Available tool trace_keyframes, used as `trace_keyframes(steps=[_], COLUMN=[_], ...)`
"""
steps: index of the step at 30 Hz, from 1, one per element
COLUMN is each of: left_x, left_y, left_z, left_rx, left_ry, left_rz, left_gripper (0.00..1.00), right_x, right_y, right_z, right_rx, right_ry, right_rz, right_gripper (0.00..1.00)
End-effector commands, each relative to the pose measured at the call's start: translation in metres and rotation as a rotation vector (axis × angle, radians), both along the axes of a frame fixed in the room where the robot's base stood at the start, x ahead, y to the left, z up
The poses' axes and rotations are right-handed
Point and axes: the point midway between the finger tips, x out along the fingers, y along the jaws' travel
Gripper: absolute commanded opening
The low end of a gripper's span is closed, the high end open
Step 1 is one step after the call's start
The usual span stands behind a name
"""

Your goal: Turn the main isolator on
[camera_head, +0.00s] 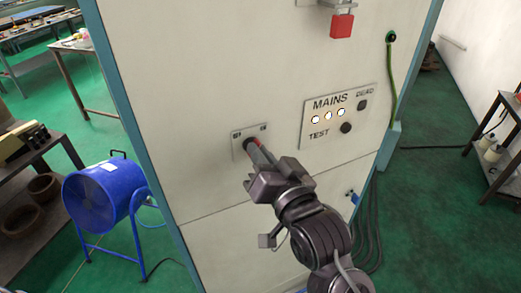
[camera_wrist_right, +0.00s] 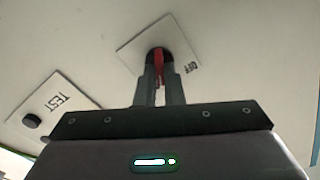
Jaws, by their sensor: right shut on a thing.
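The main isolator is a red handle on a black round base, set on a small pale plate (camera_head: 238,137) on the cabinet front. My right gripper (camera_head: 258,153) is at the plate, with its fingers shut on the red handle (camera_wrist_right: 158,62). In the right wrist view the handle shows between the two fingers, and the word OFF is on the plate beside it. The fingers hide part of the handle and the base in the head view. My left gripper is not in view.
A MAINS panel (camera_head: 322,103) with three lit white lamps and a TEST button (camera_head: 345,128) is right of the isolator. A red padlock (camera_head: 341,25) hangs above. A blue fan (camera_head: 100,197) stands left of the cabinet, a dark shelf (camera_head: 507,125) at right.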

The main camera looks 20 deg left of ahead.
Motion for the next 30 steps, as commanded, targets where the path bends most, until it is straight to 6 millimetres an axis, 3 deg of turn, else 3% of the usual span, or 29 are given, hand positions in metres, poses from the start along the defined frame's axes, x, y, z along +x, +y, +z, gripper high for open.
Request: trace_keyframes(steps=[17,18,23,30], left_x=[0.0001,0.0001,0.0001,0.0], left_y=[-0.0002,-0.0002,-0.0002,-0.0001], left_z=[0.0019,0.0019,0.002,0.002], left_rx=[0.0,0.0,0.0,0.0], left_ry=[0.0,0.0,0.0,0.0], left_rz=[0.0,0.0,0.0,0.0], left_gripper=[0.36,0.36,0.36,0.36], right_x=[0.0002,0.0002,0.0001,0.0001], right_y=[0.0001,0.0001,0.0001,-0.0001], right_z=[-0.0014,-0.0014,-0.001,-0.0004], right_rx=[0.027,0.027,0.026,0.026], right_ry=[0.028,0.028,0.028,0.026], right_rz=[0.0,0.0,0.0,0.0], right_gripper=[0.0,0.09,0.3,0.3])
